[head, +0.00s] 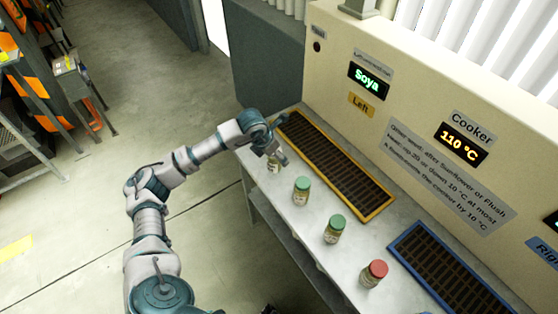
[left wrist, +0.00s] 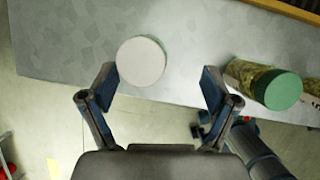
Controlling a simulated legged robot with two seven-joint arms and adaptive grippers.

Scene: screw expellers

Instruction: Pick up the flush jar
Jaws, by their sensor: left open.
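A jar with a pale lid (left wrist: 141,61) shows from above in the left wrist view, between and just beyond the open fingers of my left gripper (left wrist: 158,82). In the head view the same jar (head: 273,164) stands at the table's left end, partly hidden by my left gripper (head: 277,150), which is over it. Its label cannot be read, so I cannot confirm that it is the flush jar. The fingers hold nothing. My right gripper is not in view.
Two green-lidded jars (head: 301,191) (head: 333,229) and a red-lidded jar (head: 374,273) stand along the table's front edge (head: 285,222). Behind them are a yellow-framed grate (head: 384,207) and a blue-framed grate (head: 398,243). A beige panel (head: 400,90) rises at the back.

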